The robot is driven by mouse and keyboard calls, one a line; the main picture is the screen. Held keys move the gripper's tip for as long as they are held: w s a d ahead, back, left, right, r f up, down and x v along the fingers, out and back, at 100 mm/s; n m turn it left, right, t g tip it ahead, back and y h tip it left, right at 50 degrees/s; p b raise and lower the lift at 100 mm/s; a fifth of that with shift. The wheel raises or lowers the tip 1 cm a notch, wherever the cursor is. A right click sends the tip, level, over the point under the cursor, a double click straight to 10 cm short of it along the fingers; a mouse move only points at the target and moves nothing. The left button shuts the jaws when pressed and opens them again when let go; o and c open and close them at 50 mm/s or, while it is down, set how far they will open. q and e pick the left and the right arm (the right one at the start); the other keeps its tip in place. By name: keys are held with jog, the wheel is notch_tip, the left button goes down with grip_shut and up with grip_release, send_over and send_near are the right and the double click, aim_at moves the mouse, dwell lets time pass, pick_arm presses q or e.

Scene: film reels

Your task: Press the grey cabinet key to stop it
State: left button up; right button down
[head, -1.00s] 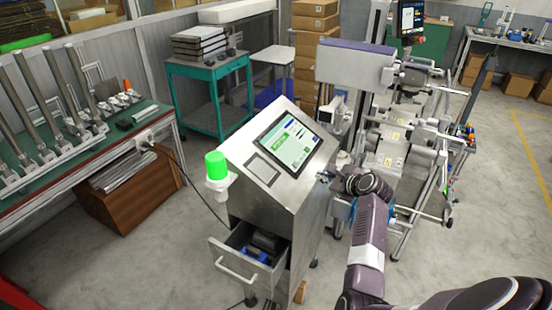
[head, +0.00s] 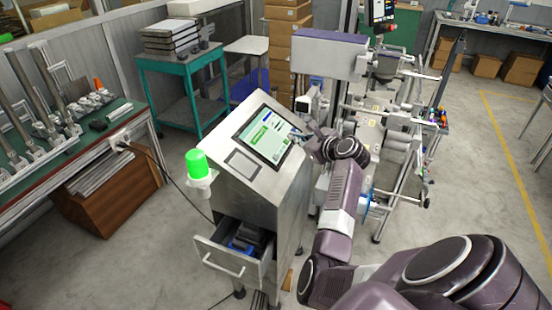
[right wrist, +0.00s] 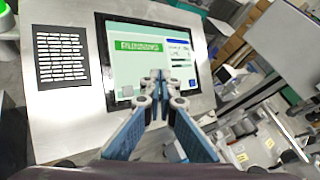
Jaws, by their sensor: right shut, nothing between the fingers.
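The grey metal cabinet (head: 262,192) stands in the middle of the head view, with a lit touchscreen (head: 267,137) on its sloped top. In the right wrist view the screen (right wrist: 150,50) shows a green banner, and a small grey key (right wrist: 127,91) sits at its lower left. My right gripper (head: 306,133) is at the screen's right edge in the head view. In the right wrist view its closed fingertips (right wrist: 160,76) are over the screen, right of the grey key; contact cannot be told. It holds nothing. My left gripper is not in view.
A green lamp (head: 197,163) glows at the cabinet's left side. A drawer (head: 232,262) stands open at its front. A dark printed panel (right wrist: 62,56) lies left of the screen. A roller machine (head: 375,115) stands close behind on the right.

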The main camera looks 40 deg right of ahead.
aim_at(276, 158)
jog(key=f+b, duration=0.2)
jog(key=w+a+f+b, duration=0.1)
jog(key=b, duration=0.1)
jog(key=w+f+b, duration=0.1)
jog(key=f+b, duration=0.1)
jog(key=shift+w+a+f, duration=0.15)
jog(key=shift+w+f, duration=0.1)
jog(key=shift+f, duration=0.05)
jog(key=shift+w+a+f+b, duration=0.2)
jog(key=shift+w+f, duration=0.15)
jog(key=shift+f, duration=0.1)
jog(key=shift+w+a+f+b, duration=0.15)
jog(key=shift+w+f, duration=0.15)
jog(key=shift+f, duration=0.15)
dwell(0.5)
jog(key=shift+w+f, duration=0.1)
jog(key=shift+f, duration=0.2)
